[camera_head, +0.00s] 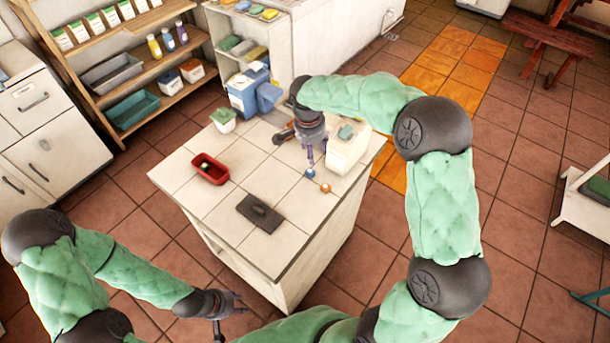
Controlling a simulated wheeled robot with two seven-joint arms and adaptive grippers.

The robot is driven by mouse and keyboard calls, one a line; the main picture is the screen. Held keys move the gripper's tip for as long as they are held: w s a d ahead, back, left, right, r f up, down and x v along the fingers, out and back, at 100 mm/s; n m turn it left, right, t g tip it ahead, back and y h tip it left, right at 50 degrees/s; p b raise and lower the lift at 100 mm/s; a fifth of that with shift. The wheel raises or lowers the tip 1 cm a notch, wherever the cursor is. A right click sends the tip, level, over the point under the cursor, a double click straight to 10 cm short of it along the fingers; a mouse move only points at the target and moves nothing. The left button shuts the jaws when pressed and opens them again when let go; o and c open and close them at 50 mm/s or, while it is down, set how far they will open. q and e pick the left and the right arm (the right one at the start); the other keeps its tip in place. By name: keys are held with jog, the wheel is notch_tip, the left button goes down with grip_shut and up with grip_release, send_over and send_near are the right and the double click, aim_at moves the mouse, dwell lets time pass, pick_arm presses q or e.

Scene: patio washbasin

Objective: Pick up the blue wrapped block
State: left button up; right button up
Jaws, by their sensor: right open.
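A small blue-green block (346,132) lies on top of a white box (348,150) at the right back of the tiled counter (225,205). It is the closest match to the blue wrapped block; its wrapping is too small to make out. My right gripper (316,158) points down over the counter, left of the white box, open and empty. A small blue ball (310,172) and an orange ball (325,187) sit just below its fingertips in the picture. My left gripper (241,302) is low, in front of the counter's near left side, apart from everything, and looks open and empty.
A red tray (211,173) with a small yellow-green item, a dark mat (260,213) and a potted plant (223,120) stand on the counter. Blue containers (248,92) and a white shelf (275,40) are behind it. The counter's front left corner is clear.

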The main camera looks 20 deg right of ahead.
notch_tip(320, 180, down, 2)
jog(key=b, duration=0.3)
send_over(310, 171)
jog(key=f, duration=0.5)
jog(key=shift+s, duration=0.35)
jog(key=f, duration=0.1)
jog(key=f+b, duration=0.1)
jog(key=f, duration=0.2)
jog(key=shift+w+a+f+b, duration=0.15)
jog(key=shift+w+f+b, duration=0.1)
jog(key=shift+b, duration=0.05)
jog(key=shift+w+f, duration=0.1)
jog(key=shift+f, duration=0.4)
jog(key=c, duration=0.9)
